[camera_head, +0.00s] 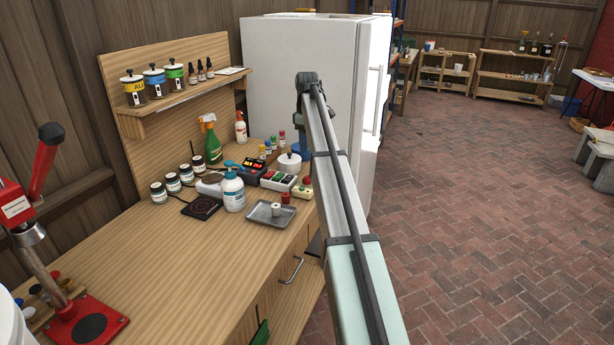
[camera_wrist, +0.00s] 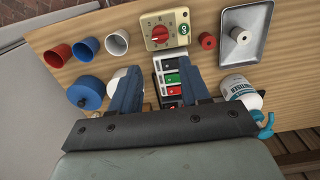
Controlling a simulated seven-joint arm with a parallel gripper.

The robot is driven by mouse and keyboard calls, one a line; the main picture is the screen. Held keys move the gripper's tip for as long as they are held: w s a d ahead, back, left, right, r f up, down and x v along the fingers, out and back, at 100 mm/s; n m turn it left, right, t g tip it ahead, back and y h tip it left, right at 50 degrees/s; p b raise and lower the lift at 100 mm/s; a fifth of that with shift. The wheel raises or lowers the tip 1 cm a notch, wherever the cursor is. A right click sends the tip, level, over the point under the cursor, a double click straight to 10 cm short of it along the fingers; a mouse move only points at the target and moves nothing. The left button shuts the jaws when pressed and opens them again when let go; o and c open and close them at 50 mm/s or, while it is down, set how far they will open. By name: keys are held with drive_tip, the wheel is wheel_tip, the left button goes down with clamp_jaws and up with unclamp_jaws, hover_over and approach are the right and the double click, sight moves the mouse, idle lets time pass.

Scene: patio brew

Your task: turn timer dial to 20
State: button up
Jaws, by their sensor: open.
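The timer is a cream box (camera_wrist: 182,36) with a round red dial (camera_wrist: 160,31) on its face and a green button (camera_wrist: 184,29) beside the dial. It lies at the top middle of the wrist view. In the head view the timer (camera_head: 303,187) is small, at the right edge of the bench beside my arm. The number the dial points to is too small to tell. My gripper (camera_wrist: 156,65) is open, its two blue fingers spread below the timer in the wrist view and apart from the dial. In the head view I cannot make out the fingers.
A red knobbed piece (camera_wrist: 207,41) and a metal tray (camera_wrist: 239,35) lie right of the timer. Cups (camera_wrist: 117,41) and a blue round container (camera_wrist: 86,93) stand left. A block with coloured switches (camera_wrist: 171,78) shows between my fingers. A white bottle (camera_wrist: 240,90) stands right.

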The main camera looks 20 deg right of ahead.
sight(307, 176)
wheel_tip(307, 176, down, 14)
drive_tip(key=shift+r, duration=0.15)
idle(0.4)
drive_tip(key=c, duration=0.8)
drive_tip(key=shift+o, duration=0.2)
